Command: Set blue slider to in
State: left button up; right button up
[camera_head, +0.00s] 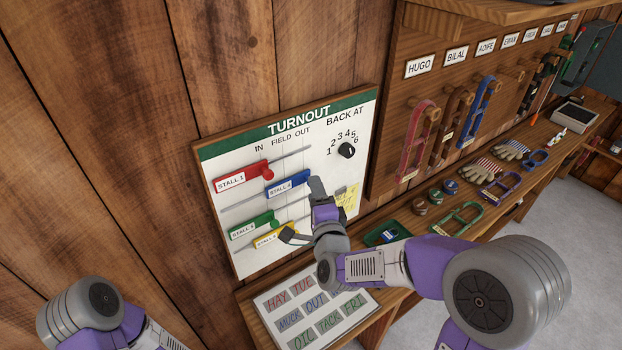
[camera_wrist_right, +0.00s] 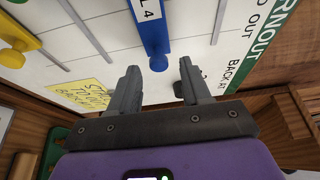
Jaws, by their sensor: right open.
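The blue slider, labelled stall 4 (camera_head: 288,184), sits on its rail on the white turnout board (camera_head: 236,165), toward the right, about under the OUT heading. My right gripper (camera_head: 302,208) is in front of the board, open, and hides the slider's right end in the head view. In the right wrist view, the blue slider (camera_wrist_right: 148,22) comes down from the top edge, and its round knob shows between the spread fingertips of the gripper (camera_wrist_right: 158,72). I cannot tell whether they touch it. My left gripper is out of view.
The red slider (camera_head: 242,177) is above left, under IN. The green slider (camera_head: 252,226) and yellow slider (camera_head: 270,238) are below. A black dial (camera_head: 346,150) and a yellow note (camera_head: 349,197) are to the right. A lettered chart (camera_head: 312,308) lies on the bench below.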

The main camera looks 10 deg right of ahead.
jog(key=shift+w+d, duration=0.1)
jog(key=shift+w, duration=1.85)
jog(key=shift+w, duration=0.1)
grip_shut()
